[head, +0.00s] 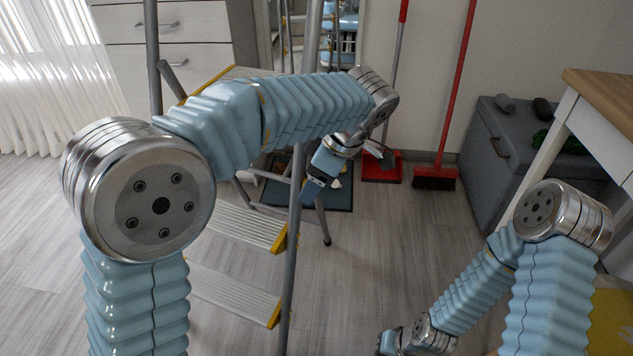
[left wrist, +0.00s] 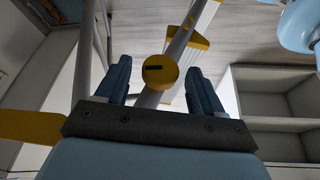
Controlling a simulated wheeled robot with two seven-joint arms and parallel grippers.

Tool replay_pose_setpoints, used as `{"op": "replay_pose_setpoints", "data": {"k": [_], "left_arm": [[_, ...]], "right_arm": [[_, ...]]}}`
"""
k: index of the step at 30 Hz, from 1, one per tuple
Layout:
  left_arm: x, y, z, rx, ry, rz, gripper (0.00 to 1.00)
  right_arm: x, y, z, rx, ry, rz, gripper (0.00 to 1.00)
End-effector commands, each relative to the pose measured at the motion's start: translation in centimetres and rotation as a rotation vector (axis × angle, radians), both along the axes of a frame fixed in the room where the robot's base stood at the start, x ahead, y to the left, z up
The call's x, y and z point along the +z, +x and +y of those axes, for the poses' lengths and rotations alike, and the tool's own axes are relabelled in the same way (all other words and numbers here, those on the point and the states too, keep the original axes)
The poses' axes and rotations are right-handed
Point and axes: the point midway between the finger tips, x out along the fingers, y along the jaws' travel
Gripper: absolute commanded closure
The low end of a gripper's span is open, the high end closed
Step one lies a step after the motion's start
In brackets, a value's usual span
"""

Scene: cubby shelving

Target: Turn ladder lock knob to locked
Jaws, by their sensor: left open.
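The ladder (head: 293,245) stands in front of me with grey rails and yellow-capped steps. In the left wrist view, its round yellow knob (left wrist: 160,72) with a short dark mark, lying nearly level in the picture, sits on a grey rail (left wrist: 181,42). My left gripper (left wrist: 160,82) is open, with one finger on each side of the knob and visible gaps to both. In the head view, my left gripper (head: 313,188) is beside the ladder rail, and I cannot make out the knob there. My right gripper (head: 390,342) is low at the bottom edge; its fingers are unclear.
A red broom (head: 435,178) and a red dustpan (head: 381,168) stand against the wall. A grey chest (head: 500,160) and a wood-topped table (head: 600,95) are at right. A white drawer unit (head: 180,55) is behind the ladder. Middle floor is clear.

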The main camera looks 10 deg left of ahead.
Motion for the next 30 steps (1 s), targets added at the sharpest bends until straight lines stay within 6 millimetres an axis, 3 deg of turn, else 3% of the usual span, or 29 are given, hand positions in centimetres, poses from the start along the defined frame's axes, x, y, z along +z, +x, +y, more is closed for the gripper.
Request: {"op": "replay_pose_setpoints", "data": {"k": [9, 22, 30], "left_arm": [[-0.2, 0.0, 0.1, 0.0, 0.0, 0.0, 0.35], [-0.1, 0.0, 0.1, 0.0, 0.0, 0.0, 1.0], [-0.6, -0.1, 0.1, 0.0, -0.01, -0.033, 1.0]], "right_arm": [[0.0, 0.0, 0.0, 0.0, 0.0, 0.0, 1.0], [0.0, 0.0, 0.0, 0.0, 0.0, 0.0, 1.0], [-1.4, 0.0, 0.1, 0.002, 0.002, 0.001, 1.0]]}}
